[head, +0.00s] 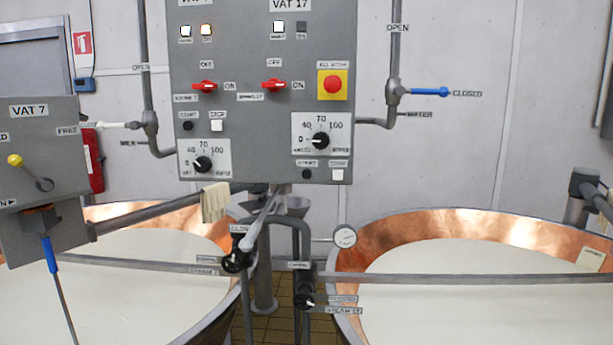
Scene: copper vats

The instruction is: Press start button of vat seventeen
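The grey control panel (255,110) hangs upright in the middle of the head view. The VAT 17 label (290,5) is at its top, over the right column. Neither of my grippers is in view, and nothing touches the panel.
Copper vats of white liquid stand at left (130,212) and right (460,222), with pipes between them. The panel also has red switches (274,85), dials (320,140) and a red emergency button (333,84). A VAT 7 box (40,140) juts in at left.

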